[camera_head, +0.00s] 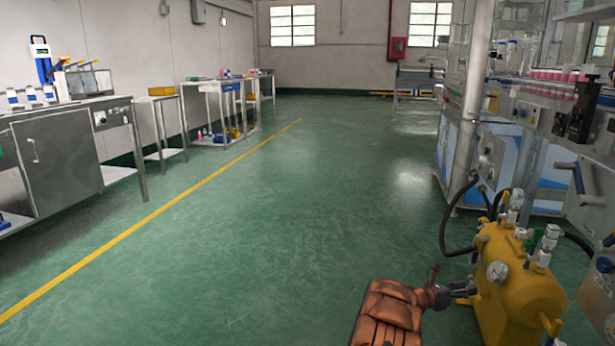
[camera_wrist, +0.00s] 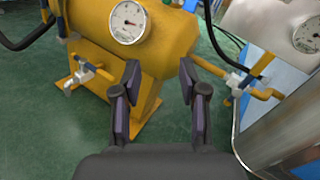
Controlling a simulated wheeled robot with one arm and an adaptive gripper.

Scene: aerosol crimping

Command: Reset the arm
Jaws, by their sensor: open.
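My gripper (camera_wrist: 158,90) is open and empty in the wrist view, its two dark fingers spread apart. Beyond the fingers is a yellow tank (camera_wrist: 165,40) with a round white pressure gauge (camera_wrist: 128,22). In the head view my orange-covered arm reaches in from the bottom, and its end is beside the yellow tank (camera_head: 520,290) on the green floor. I cannot tell from the head view how close the fingers are to the tank.
A small yellow valve pipe (camera_wrist: 85,72) sticks out at the tank's left. A steel machine (camera_head: 590,215) stands at the right. Black hoses (camera_head: 450,235) run near the tank. Steel benches (camera_head: 60,150) line the left wall. The green floor (camera_head: 230,230) between is clear.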

